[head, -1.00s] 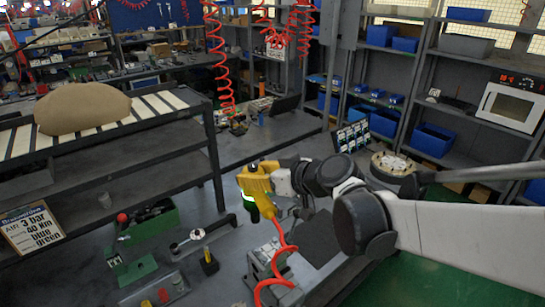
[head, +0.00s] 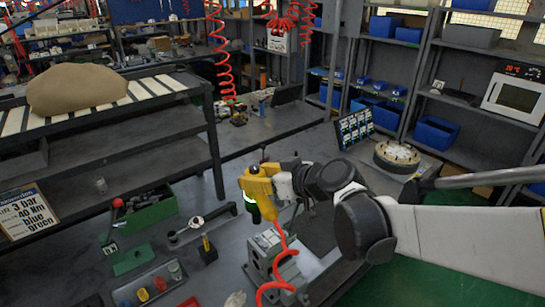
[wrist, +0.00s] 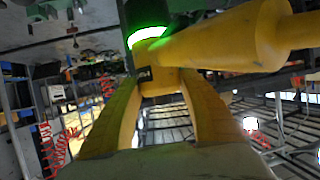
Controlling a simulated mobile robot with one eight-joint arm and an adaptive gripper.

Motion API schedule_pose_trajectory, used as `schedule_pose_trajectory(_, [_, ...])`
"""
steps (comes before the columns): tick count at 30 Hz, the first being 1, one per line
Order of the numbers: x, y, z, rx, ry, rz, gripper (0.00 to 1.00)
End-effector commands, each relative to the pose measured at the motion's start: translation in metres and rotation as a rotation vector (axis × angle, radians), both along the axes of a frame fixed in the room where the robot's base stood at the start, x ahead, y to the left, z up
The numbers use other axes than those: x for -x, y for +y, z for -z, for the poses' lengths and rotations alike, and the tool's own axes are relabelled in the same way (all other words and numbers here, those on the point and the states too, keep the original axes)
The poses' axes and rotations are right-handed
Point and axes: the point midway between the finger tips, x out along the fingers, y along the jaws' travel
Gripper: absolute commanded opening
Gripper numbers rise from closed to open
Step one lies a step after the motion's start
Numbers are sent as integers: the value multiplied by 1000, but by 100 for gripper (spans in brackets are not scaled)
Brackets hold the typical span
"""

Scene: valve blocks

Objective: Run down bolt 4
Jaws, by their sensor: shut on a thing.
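My gripper (head: 270,178) is shut on a yellow power tool (head: 257,188) with a red coiled hose. The tool is upright over the grey valve block (head: 262,250), its dark lower end pointing down at the block's far part. The hose hangs in front of the block and hides part of it. In the wrist view, the fingers (wrist: 162,105) flank the yellow tool body (wrist: 225,45), and a green ring (wrist: 148,35) glows on it. I cannot make out bolt 4 or whether the tool's tip touches a bolt.
Left of the block are a yellow-handled tool (head: 207,248), a tray of coloured parts (head: 125,293) and a green toolbox (head: 148,210). A round flange with bolts (head: 397,156) stands at the right. A dark rack (head: 110,170) is at the left.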

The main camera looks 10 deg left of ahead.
Motion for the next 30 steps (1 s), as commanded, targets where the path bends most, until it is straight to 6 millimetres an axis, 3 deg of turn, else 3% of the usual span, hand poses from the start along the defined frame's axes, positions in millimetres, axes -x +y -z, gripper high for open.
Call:
schedule_pose_trajectory(8, [0,0,1,-2,1,1,7])
schedule_pose_trajectory(24, [-1,0,43,-2,1,1,7])
schedule_pose_trajectory(30, [0,0,47,-2,1,1,7])
